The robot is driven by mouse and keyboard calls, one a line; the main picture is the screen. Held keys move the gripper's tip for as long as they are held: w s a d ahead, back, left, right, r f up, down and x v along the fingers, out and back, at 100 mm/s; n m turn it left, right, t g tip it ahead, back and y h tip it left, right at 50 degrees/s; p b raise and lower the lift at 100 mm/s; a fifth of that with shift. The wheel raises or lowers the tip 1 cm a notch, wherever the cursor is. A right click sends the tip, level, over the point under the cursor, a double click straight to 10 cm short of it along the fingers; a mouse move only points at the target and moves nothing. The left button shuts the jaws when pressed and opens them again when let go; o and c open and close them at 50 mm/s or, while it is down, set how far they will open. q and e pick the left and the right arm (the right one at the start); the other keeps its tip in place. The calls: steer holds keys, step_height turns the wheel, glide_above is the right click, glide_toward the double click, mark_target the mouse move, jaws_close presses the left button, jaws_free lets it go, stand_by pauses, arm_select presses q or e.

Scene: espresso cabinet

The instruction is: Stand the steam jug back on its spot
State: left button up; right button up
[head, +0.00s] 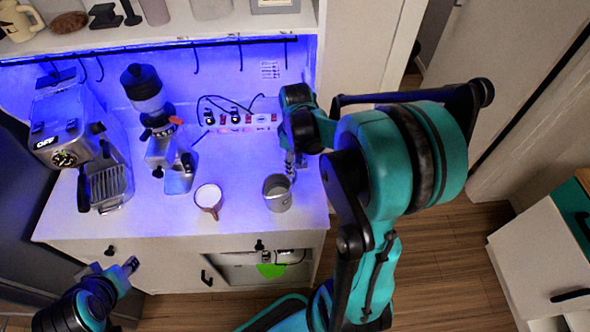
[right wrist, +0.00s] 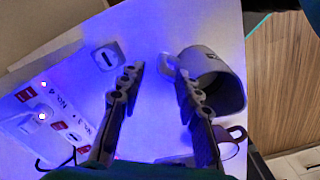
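My right gripper (head: 291,162) is just behind the jug in the head view. In the right wrist view this gripper (right wrist: 157,85) is open, its right finger overlapping the jug's side; I cannot tell if they touch. My left gripper (head: 112,268) is open and empty before the cabinet front. No marked spot for the jug is clear.
A white cup (head: 208,197) stands left of the jug. An espresso machine (head: 78,145) and a grinder (head: 150,110) stand further left. A power strip (head: 240,127) with cables lies behind. The counter (head: 135,222) is bare at front left.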

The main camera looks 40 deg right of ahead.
step_height(320, 180, up, 6)
steer(key=shift+f+p, duration=0.2)
steer(key=shift+p, duration=0.3)
steer(key=shift+a+r, duration=0.15)
steer(key=shift+r, duration=0.1)
steer(key=s+a+r+m+t, duration=0.2)
steer(key=s+a+t, duration=0.1)
steer(key=a, duration=0.4)
steer(key=s+a+r+m+t, duration=0.2)
steer(key=s+a+m+t, duration=0.1)
steer(key=a, duration=0.4)
steer(key=shift+s+r+t, duration=0.4)
steer(key=shift+t, duration=0.2)
